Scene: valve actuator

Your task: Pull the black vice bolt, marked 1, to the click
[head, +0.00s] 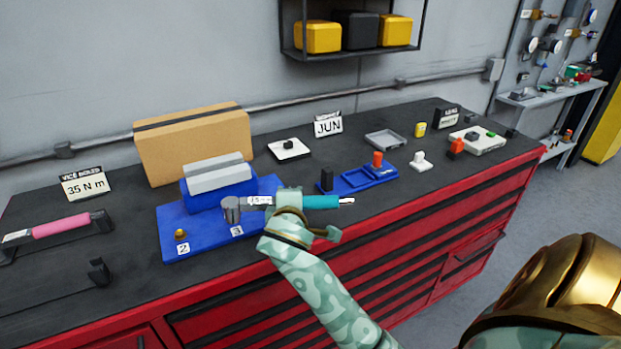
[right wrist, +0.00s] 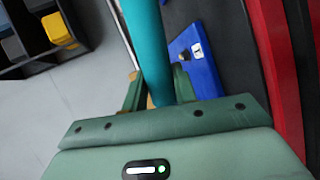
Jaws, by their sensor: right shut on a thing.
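My right gripper (head: 291,202) is shut on the torque wrench (head: 320,202) and holds it by its teal handle, nearly level. The handle also shows in the right wrist view (right wrist: 150,45). The wrench's grey head (head: 231,207) is at the left, upright just behind label 3 (head: 237,230) on the blue vice plate (head: 205,242); what is under it is hidden. A brass-coloured bolt (head: 181,234) stands by label 2. Label 1 (right wrist: 196,49) shows on a blue surface in the right wrist view, beside a small dark part. In the head view my gripper hides that area. My left gripper is out of view.
The grey-topped vice block (head: 217,180) and a cardboard box (head: 195,140) stand behind the wrench. A blue tray (head: 357,180) with a black block and red part lies to the right. A pink-handled tool (head: 62,224) lies left. A sign (head: 85,185) reads 35 N m.

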